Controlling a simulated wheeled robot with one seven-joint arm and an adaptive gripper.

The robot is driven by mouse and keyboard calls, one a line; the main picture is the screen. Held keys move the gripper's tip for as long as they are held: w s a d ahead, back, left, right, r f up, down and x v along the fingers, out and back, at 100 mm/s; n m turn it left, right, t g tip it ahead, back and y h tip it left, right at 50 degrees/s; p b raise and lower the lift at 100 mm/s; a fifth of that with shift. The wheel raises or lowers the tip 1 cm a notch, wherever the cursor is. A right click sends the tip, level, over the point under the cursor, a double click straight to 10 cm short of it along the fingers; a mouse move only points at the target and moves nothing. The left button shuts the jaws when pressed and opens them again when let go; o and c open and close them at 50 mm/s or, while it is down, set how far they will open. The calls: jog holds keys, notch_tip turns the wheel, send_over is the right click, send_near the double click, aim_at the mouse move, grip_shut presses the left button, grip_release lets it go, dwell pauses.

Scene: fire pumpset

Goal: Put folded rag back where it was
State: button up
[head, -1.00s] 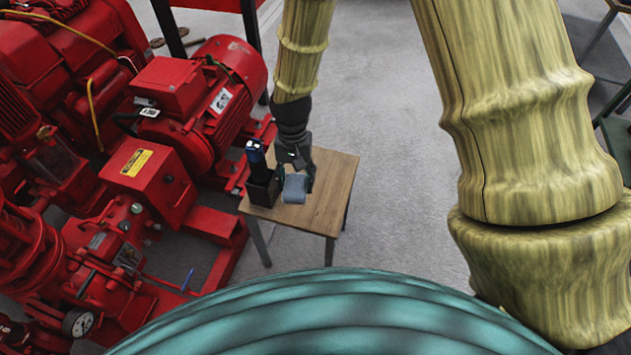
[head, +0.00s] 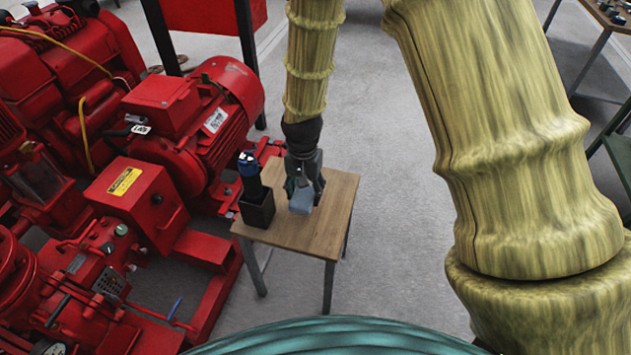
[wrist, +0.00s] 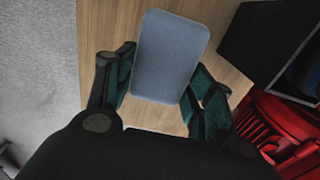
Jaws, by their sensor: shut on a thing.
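The folded rag (head: 302,201) is a blue-grey, rounded block over the small wooden table (head: 322,222). It also shows in the wrist view (wrist: 168,55). My gripper (head: 305,184) comes down from above and is shut on the rag. In the wrist view, its dark green fingers (wrist: 163,98) press on the rag's two sides. I cannot tell whether the rag's underside touches the tabletop.
A black open box (head: 257,207) with a dark, blue-topped object (head: 249,168) in it stands on the table, just left of the rag. The red pumpset (head: 150,190) stands close to the table's left. The tabletop right of the rag is clear.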

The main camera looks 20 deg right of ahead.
jog(key=w+d, duration=0.1)
jog(key=w, duration=0.1)
jog(key=w+d, duration=0.2)
jog(key=w+d+b, duration=0.1)
jog(key=w, duration=0.1)
jog(key=shift+w+d+f, duration=0.2)
jog(key=shift+d+f, duration=0.2)
jog(key=shift+f+b, duration=0.45)
jog(key=shift+f, duration=1.25)
jog(key=shift+f, duration=0.1)
jog(key=o, duration=0.8)
jog(key=shift+f, duration=0.1)
notch_tip(320, 180, up, 12)
jog(key=p, duration=0.2)
jog(key=shift+r+p, duration=0.2)
jog(key=shift+p, duration=0.1)
